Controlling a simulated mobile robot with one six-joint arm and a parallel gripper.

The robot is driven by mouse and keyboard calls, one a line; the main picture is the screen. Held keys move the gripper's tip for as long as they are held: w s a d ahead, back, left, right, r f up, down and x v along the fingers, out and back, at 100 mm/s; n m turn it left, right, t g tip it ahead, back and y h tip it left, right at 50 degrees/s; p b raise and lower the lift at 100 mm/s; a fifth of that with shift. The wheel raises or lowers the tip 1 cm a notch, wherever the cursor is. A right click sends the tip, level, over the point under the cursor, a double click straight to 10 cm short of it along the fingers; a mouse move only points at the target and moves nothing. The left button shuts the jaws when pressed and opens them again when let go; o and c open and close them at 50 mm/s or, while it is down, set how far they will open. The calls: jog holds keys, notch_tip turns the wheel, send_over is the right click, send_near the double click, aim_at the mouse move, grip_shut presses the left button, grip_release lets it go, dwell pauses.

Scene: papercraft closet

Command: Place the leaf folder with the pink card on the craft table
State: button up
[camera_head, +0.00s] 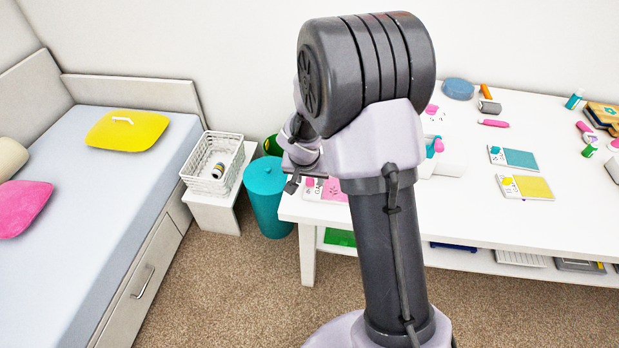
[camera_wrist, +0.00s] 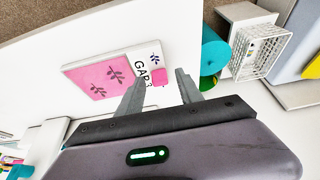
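The folder with the pink card (camera_wrist: 100,80) lies flat on the white craft table (camera_wrist: 60,50), close to the edge. It has dark leaf prints, a white lettered strip and a small pink tab (camera_wrist: 160,77). In the head view the folder (camera_head: 333,191) is at the table's left end, partly hidden by my arm. My gripper (camera_wrist: 160,83) is open in the wrist view, with the pink tab showing between its fingertips and gaps on both sides. In the head view my gripper (camera_head: 292,184) is small and partly hidden beside the folder.
A teal card (camera_head: 520,158) and a yellow card (camera_head: 533,188) lie farther right on the table. A pink marker (camera_head: 493,123) and a blue round item (camera_head: 458,88) lie behind. A teal bin (camera_head: 266,200) and a white basket (camera_head: 205,183) stand left of the table.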

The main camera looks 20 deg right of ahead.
jog(key=s+p+v, duration=0.1)
jog(key=p+v, duration=0.4)
jog(key=v, duration=1.3)
jog(key=s+a+r+y, duration=0.1)
jog(key=s+a+r, duration=0.2)
jog(key=s, duration=0.3)
jog(key=s+a+r+n+t+y, duration=0.1)
jog(key=s+a+r+y, duration=0.1)
jog(key=s+a+r, duration=0.2)
jog(key=s+a+r+n+t+y, duration=0.1)
jog(key=s+a+r, duration=0.2)
jog(key=s, duration=0.7)
jog(key=shift+a+r+y, duration=0.25)
jog(key=shift+r+y, duration=0.05)
jog(key=shift+r, duration=0.3)
